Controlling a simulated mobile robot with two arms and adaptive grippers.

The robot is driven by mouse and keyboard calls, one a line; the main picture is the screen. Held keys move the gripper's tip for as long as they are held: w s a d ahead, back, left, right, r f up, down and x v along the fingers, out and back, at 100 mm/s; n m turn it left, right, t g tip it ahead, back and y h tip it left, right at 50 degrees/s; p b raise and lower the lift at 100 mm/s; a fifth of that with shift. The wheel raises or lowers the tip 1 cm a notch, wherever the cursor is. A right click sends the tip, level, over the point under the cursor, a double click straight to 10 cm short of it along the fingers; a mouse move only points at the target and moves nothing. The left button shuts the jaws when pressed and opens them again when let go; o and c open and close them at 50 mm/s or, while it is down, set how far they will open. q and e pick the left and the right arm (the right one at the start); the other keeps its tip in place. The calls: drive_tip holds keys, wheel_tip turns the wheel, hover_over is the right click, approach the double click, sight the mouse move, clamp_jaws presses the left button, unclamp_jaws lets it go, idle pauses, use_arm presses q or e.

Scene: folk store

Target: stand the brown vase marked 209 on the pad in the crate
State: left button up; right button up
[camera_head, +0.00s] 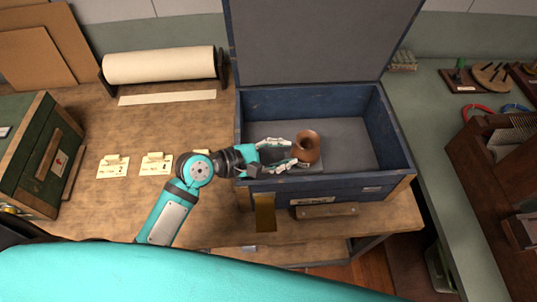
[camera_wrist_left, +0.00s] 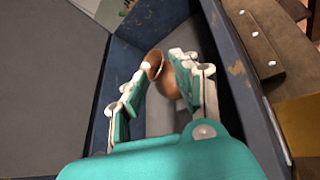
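The brown vase (camera_head: 307,147) is inside the blue crate (camera_head: 341,183), near its front wall, with its round mouth facing up toward the head camera. My left gripper (camera_head: 296,153) reaches over the crate's left front corner, its fingers drawn in on either side of the vase's narrow part. The vase also shows between the fingertips in the left wrist view (camera_wrist_left: 168,82). The fingers look shut on it. Its base and the mark 209 are hidden. The pad cannot be made out clearly beneath the vase and fingers. My right gripper is not in view.
The crate's lid (camera_head: 310,40) stands open at the back. Its grey floor (camera_head: 350,150) is clear to the right of the vase. Cards (camera_head: 157,164), a paper roll (camera_head: 160,65) and a green box (camera_head: 40,150) are on the left. A wooden rack (camera_head: 490,180) stands right.

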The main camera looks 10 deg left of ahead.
use_arm(q)
drive_tip(key=v, duration=0.4)
drive_tip(key=shift+s+a+r, duration=0.2)
drive_tip(key=shift+s+a, duration=0.05)
idle(1.1)
